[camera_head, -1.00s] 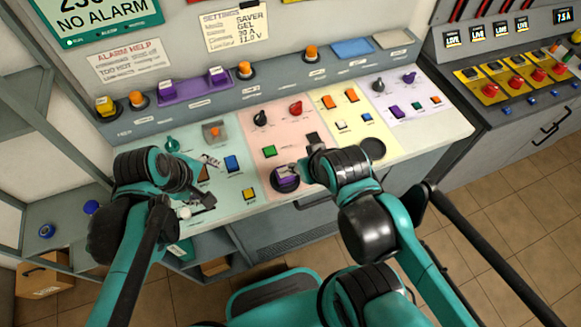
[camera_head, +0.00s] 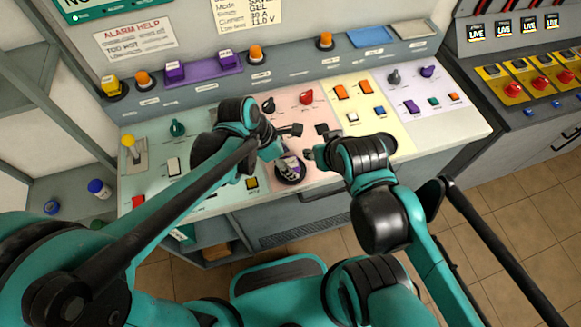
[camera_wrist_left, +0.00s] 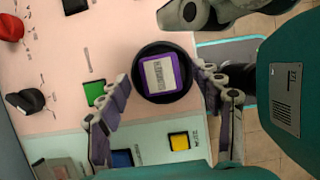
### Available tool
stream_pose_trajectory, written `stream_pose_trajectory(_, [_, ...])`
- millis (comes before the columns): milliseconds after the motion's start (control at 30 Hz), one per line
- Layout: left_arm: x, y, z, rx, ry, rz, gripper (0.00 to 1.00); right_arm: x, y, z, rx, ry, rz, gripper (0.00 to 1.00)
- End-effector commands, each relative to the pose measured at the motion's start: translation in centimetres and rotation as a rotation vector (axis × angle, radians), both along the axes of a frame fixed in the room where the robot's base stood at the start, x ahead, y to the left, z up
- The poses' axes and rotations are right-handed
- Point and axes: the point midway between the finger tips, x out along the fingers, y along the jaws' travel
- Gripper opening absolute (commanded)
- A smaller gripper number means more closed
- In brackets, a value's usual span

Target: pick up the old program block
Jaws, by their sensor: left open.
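The old program block looks to be the purple block with a pale label (camera_head: 290,168), sitting in a round black socket on the pink panel. It also shows in the left wrist view (camera_wrist_left: 161,75), with the black socket rim around it. My left gripper (camera_head: 284,142) is open and empty above the socket. In its wrist view the two fingers stand apart, one either side of the block, not touching it as far as I can tell. My right gripper (camera_head: 315,142) hangs just right of the left one, its fingers apart and nothing visible between them.
A purple holder with two purple blocks (camera_head: 202,68) stands on the back ledge among orange lamps. A green button (camera_wrist_left: 94,92) and a yellow button (camera_wrist_left: 179,141) lie near the socket. A yellow-knobbed lever (camera_head: 129,142) is at the left. My two grippers are close together.

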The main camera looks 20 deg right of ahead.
Motion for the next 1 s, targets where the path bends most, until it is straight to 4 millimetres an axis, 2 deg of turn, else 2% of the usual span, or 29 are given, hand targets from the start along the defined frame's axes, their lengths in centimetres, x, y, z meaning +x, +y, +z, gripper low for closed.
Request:
stream_pose_trajectory(33, [-0.1, -0.3, -1.2, 0.000, -0.001, -0.002, 0.66, 0.0, 0.0, -0.8, 0.000, 0.000, 0.000, 0.40])
stream_pose_trajectory(133, [0.0, -0.8, -2.2, 0.000, 0.000, -0.001, 0.66, 0.0, 0.0, -1.2, 0.000, 0.000, 0.000, 0.40])
stream_pose_trajectory(367, [0.0, -0.9, -2.3, 0.000, 0.000, 0.000, 0.66, 0.0, 0.0, -1.1, 0.000, 0.000, 0.000, 0.40])
stream_pose_trajectory(567, [0.0, -0.9, -2.2, 0.000, -0.001, -0.001, 0.13, 0.0, 0.0, -1.1, 0.000, 0.000, 0.000, 0.40])
stream_pose_trajectory(600, [0.0, -0.9, -2.2, 0.000, -0.001, -0.001, 0.10, 0.0, 0.0, -1.1, 0.000, 0.000, 0.000, 0.40])
stream_pose_trajectory(1000, [0.2, -0.7, -1.8, 0.001, -0.001, -0.001, 0.10, 0.0, 0.0, -0.7, 0.000, 0.000, 0.000, 0.40])
